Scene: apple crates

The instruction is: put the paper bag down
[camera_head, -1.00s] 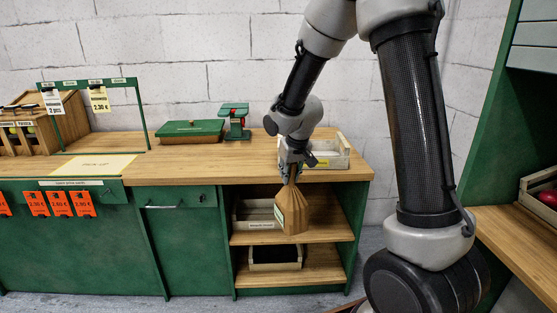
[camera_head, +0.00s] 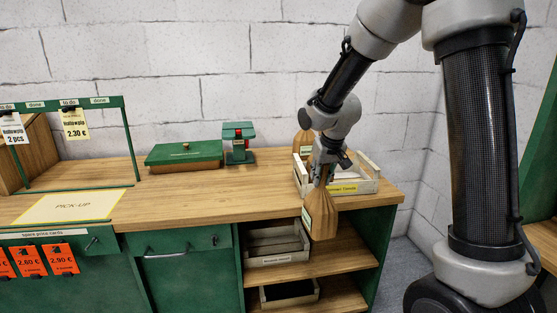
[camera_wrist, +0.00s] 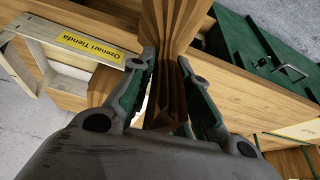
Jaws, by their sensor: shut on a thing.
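A brown paper bag (camera_head: 321,217) with a pale green label hangs from my gripper (camera_head: 323,170) in the head view. It hangs upright in front of the counter's right end, overlapping the open shelves. In the wrist view my gripper (camera_wrist: 167,85) is shut on the bag's folded neck (camera_wrist: 172,25), between its two green-padded fingers. The bag's underside is hidden there. A second brown bag (camera_head: 303,139) stands behind my gripper, at the labelled wooden crate on the counter; my wrist partly hides it.
The wooden counter (camera_head: 110,177) has a yellow-edged PICK-UP mat (camera_head: 75,207) with nothing on it. A green-lidded box (camera_head: 185,154) and a green scale (camera_head: 239,143) stand at the back. The wooden crate (camera_head: 366,186) is at the right end. Crates sit on the shelves below.

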